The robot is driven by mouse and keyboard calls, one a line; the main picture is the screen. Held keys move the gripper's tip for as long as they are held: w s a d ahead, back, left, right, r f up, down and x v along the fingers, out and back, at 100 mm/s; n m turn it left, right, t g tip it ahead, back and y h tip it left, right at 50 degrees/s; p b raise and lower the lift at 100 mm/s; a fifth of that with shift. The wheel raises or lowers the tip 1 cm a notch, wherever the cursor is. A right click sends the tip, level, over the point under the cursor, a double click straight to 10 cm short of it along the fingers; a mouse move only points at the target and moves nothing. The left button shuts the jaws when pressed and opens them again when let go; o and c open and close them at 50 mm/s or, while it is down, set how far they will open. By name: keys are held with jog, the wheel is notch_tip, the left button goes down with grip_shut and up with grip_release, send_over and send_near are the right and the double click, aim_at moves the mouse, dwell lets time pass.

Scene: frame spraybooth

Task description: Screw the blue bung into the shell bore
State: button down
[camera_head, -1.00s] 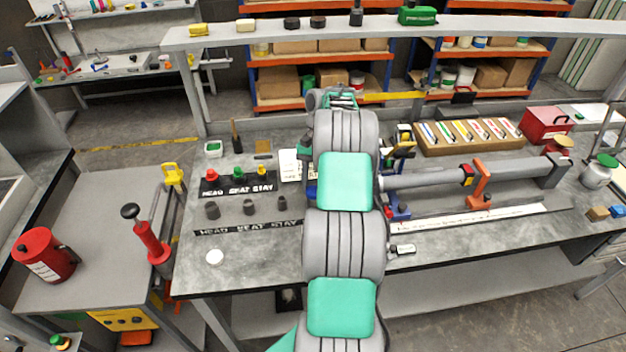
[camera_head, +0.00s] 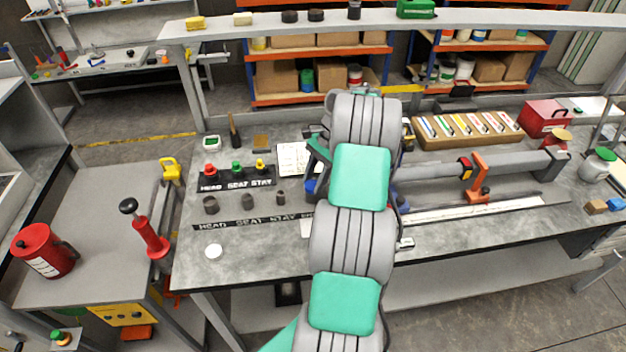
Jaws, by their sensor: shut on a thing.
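My arm comes up from the bottom middle and bends down behind itself over the bench, so my gripper's fingers are hidden. A small blue patch (camera_head: 310,187) shows at the arm's left edge; I cannot tell whether it is the blue bung. A grey horizontal tube (camera_head: 430,173) runs right from behind the arm along the bench. The shell bore does not show; the arm covers the area at the tube's left end.
An orange stand (camera_head: 476,180) is by the tube. A red pump-like tool (camera_head: 150,238) stands left. The bench's front left is mostly clear.

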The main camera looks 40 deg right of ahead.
jog(key=c, duration=2.2)
grip_release()
jog(key=shift+m+t, duration=0.3)
jog(key=shift+m, duration=0.5)
jog(key=c, duration=2.2)
grip_release()
jog(key=m, duration=0.1)
jog(key=m+t, duration=0.1)
jog(key=m, duration=0.1)
jog(key=shift+s+a+m+h, duration=0.1)
jog(key=shift+s+m+h, duration=0.15)
jog(key=shift+m+h, duration=0.05)
jog(key=c, duration=2.2)
grip_release()
jog(key=shift+m+t, duration=0.3)
jog(key=shift+m, duration=0.2)
jog(key=m+t+h, duration=0.1)
jog(key=m, duration=0.2)
jog(key=shift+s+a+m, duration=0.1)
jog(key=shift+a+m, duration=0.05)
jog(key=shift+m, duration=0.15)
jog(key=c, duration=2.2)
grip_release()
jog(key=shift+m, duration=0.5)
jog(key=c, duration=2.2)
grip_release()
